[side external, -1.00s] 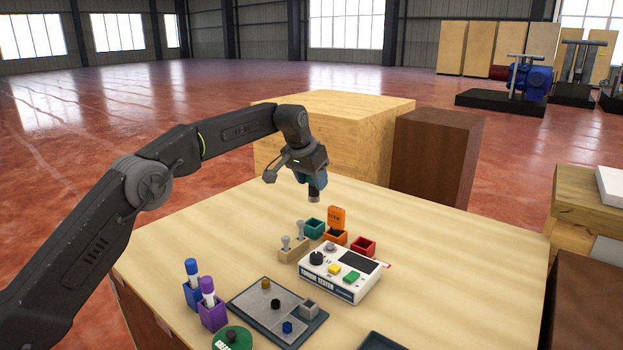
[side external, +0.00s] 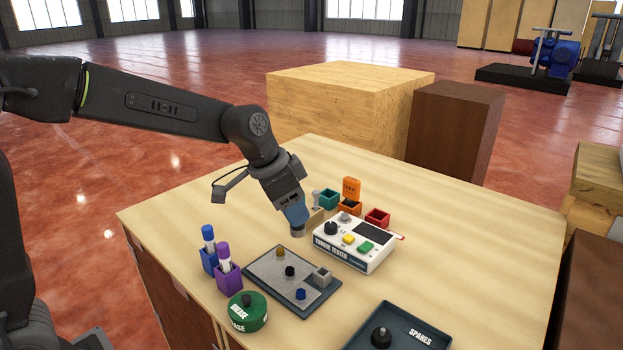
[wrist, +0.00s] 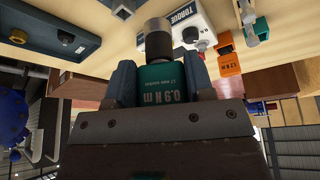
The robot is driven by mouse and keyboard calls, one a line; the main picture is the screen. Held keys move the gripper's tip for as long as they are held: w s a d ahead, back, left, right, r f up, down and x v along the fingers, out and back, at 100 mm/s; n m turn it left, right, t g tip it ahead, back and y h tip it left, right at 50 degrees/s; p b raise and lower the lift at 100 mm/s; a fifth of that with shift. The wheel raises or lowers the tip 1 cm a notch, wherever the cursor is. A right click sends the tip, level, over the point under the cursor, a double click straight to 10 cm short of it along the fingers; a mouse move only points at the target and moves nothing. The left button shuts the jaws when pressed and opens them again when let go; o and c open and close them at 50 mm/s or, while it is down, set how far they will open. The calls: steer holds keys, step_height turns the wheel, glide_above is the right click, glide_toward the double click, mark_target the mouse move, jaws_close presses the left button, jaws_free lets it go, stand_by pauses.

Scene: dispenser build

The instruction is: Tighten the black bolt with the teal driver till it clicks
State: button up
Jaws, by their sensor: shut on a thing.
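My gripper (side external: 292,208) is shut on the teal driver (wrist: 163,82), which is marked 0.9 N m in the wrist view. The driver's grey end (side external: 297,230) points down and is tilted, above the table and apart from the plate. The black bolt (side external: 290,271) stands in the middle of the grey plate (side external: 268,268), between a brass-coloured bolt (side external: 280,252) and a blue bolt (side external: 301,293).
The white torque tester (side external: 340,250) stands right of the driver. A wooden stand (side external: 316,215) is partly hidden behind my gripper. Teal (side external: 329,198), orange (side external: 350,207) and red (side external: 377,217) boxes stand behind. Blue and purple marker cups (side external: 229,277), a green tin (side external: 247,318) and a spares tray (side external: 415,335) surround the plate.

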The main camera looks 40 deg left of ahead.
steer(key=shift+s+d+f, duration=0.1)
steer(key=shift+s+f, duration=0.4)
steer(key=shift+f, duration=0.5)
steer(key=shift+s+d+f, duration=0.1)
steer(key=shift+s+f, duration=0.35)
steer(key=shift+f, duration=0.5)
steer(key=shift+s+f, duration=0.5)
steer(key=shift+f, duration=0.5)
steer(key=shift+f, duration=0.85)
steer(key=shift+m, duration=0.3)
steer(key=m+h, duration=0.1)
steer(key=m, duration=0.2)
steer(key=m+g, duration=0.1)
steer(key=m, duration=0.1)
steer(key=shift+w+a+m+g+h, duration=0.2)
steer(key=shift+m+g+h, duration=0.1)
steer(key=shift+m+h, duration=0.1)
steer(key=shift+m, duration=0.5)
